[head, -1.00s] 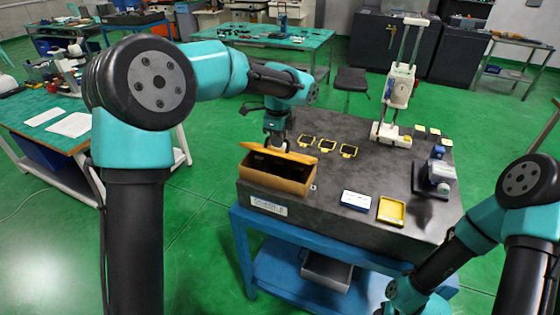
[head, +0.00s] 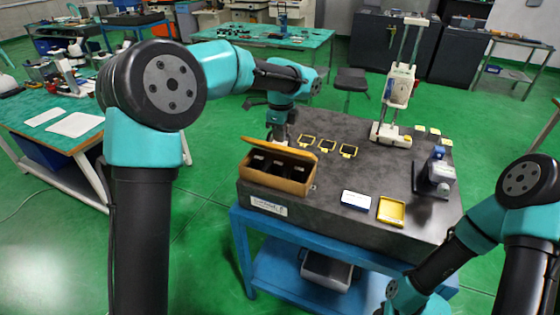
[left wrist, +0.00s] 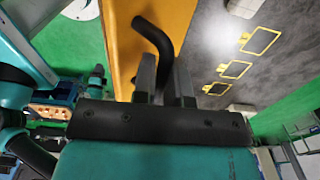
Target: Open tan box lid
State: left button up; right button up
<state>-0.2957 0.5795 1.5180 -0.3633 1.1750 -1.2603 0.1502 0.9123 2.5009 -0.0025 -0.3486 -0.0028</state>
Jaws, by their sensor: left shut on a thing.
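The tan box (head: 297,186) stands at the front left of the dark slab. Its lid (head: 278,150) is hinged up and tilted open, and dark compartments show inside the box. My left gripper (head: 277,141) is at the lid's raised back side. In the left wrist view my left gripper (left wrist: 166,72) is shut on a bent black handle (left wrist: 154,38) beside the orange-tan lid (left wrist: 123,45). Part of the grip is hidden between the fingers. My right arm shows at the lower right, but its gripper is out of view.
Several yellow frames (head: 327,145) lie right of the box. A blue-white box (head: 355,200) and a yellow tray (head: 391,210) lie near the front edge. A white column device (head: 398,90) stands at the back, and a dark device (head: 436,176) at the right.

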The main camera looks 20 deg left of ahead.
pick_arm(q)
jog(key=shift+w, duration=0.1)
jog(key=shift+w+d+r, duration=0.15)
jog(key=shift+w, duration=0.7)
jog(key=shift+w, duration=0.1)
jog(key=shift+w+d, duration=0.15)
jog(key=shift+w, duration=0.7)
